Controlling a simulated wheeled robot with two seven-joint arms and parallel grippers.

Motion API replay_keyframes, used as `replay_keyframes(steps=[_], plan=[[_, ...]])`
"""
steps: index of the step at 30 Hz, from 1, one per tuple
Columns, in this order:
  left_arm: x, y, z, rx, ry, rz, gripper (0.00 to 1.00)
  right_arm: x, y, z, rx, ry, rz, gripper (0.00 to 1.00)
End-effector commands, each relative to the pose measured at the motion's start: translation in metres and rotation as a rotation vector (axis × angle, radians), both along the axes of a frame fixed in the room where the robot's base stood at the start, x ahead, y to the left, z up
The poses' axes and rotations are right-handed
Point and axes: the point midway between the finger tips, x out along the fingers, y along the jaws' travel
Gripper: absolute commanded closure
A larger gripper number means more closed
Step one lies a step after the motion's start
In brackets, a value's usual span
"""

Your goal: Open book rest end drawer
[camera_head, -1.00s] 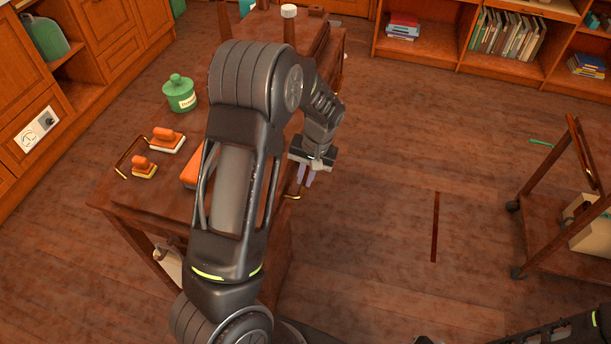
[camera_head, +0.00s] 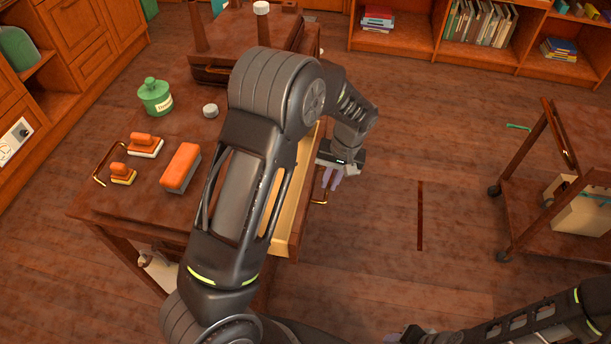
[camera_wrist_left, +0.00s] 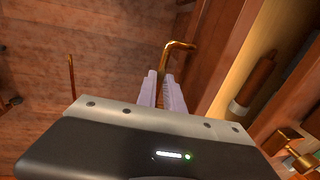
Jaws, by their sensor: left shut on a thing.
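The drawer (camera_head: 288,242) in the table's right side stands open, with its pale inside showing behind my left arm. Its brass handle (camera_head: 321,200) is at the drawer front, and in the left wrist view the handle (camera_wrist_left: 178,47) rises at the fingertips. My left gripper (camera_head: 332,178) is shut on this handle; its pale fingers (camera_wrist_left: 162,92) are close together. In the wrist view a dark brown bottle-like thing with a white band (camera_wrist_left: 253,86) lies inside the drawer. My right arm comes in at the lower right; its gripper (camera_head: 392,337) is mostly cut off.
The wooden table top (camera_head: 120,205) holds an orange block (camera_head: 180,167), two smaller orange-handled tools, a green jar (camera_head: 155,97) and a white lid-like disc (camera_head: 210,110). A wooden cart (camera_head: 520,222) stands at right.

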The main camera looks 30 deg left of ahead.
Motion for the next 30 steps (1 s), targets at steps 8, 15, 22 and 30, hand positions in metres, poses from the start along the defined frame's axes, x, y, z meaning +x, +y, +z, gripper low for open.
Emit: replay_keyframes(steps=[8,15,22,30], plan=[[0.025,-0.071,-0.001,0.001,-0.002,-0.005,1.0,0.0,0.0,-0.005,0.0,0.0,0.0,0.64],[0.039,-0.11,-0.001,0.0,-0.001,-0.001,1.0,0.0,0.0,-0.007,0.0,0.0,0.0,0.64],[0.043,-0.123,0.0,0.0,-0.001,-0.001,1.0,0.0,0.0,-0.008,0.0,0.0,0.0,0.64],[0.044,-0.124,0.0,0.0,-0.001,0.0,1.0,0.0,0.0,-0.008,0.0,0.0,0.0,0.64]])
